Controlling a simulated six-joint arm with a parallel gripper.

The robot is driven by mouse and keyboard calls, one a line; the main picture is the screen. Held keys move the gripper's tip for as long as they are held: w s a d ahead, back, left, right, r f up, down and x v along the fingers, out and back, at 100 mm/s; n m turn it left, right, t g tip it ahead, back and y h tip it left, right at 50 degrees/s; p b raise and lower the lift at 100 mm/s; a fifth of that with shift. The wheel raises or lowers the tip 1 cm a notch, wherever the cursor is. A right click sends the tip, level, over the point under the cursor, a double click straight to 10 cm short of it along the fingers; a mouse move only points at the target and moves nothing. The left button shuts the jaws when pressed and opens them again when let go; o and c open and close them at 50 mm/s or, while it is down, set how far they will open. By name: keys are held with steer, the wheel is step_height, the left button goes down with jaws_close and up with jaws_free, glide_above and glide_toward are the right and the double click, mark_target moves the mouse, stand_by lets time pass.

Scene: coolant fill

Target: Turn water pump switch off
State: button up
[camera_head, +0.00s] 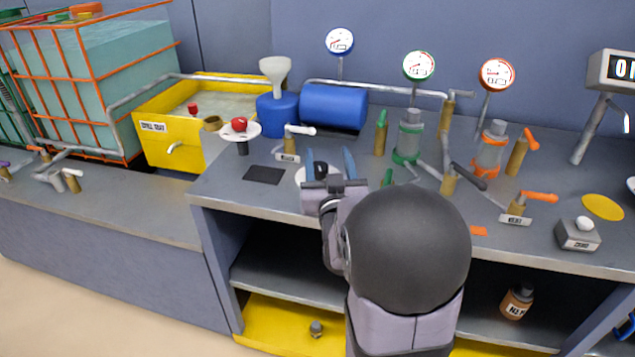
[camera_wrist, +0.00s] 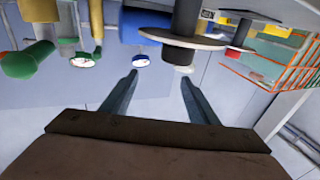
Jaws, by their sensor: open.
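A rotary switch with a black knob (camera_head: 320,168) on a pale round disc stands near the bench's front edge. Its knob (camera_wrist: 178,55) also shows in the upside-down wrist view, ahead of my fingertips and closer to the right finger. My gripper (camera_head: 330,157) is open, with its fingers around the knob in the head view; I cannot tell whether they touch it. My gripper (camera_wrist: 158,77) looks empty in the wrist view. A similar switch with a red knob (camera_head: 239,125) stands further left. No readable label shows which one is the water pump switch.
A yellow spill tray (camera_head: 188,152) and a caged tank (camera_head: 118,70) stand at left. A blue cylinder (camera_head: 333,107) and several valves and pipes lie behind my gripper. A dark flat plate (camera_head: 264,175) lies left of it. Orange-handled valves stand at right.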

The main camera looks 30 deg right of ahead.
mark_target(318, 163)
steer(key=shift+g+y, duration=0.3)
steer(key=shift+y, duration=0.1)
steer(key=f, duration=0.1)
steer(key=a+f+b, duration=0.1)
steer(key=a+f, duration=0.1)
steer(key=f, duration=0.1)
steer(key=shift+s+a+f, duration=0.1)
steer(key=shift+s+a, duration=0.05)
steer(key=shift+s, duration=0.1)
steer(key=shift+x, duration=3.65)
steer(key=c, duration=1)
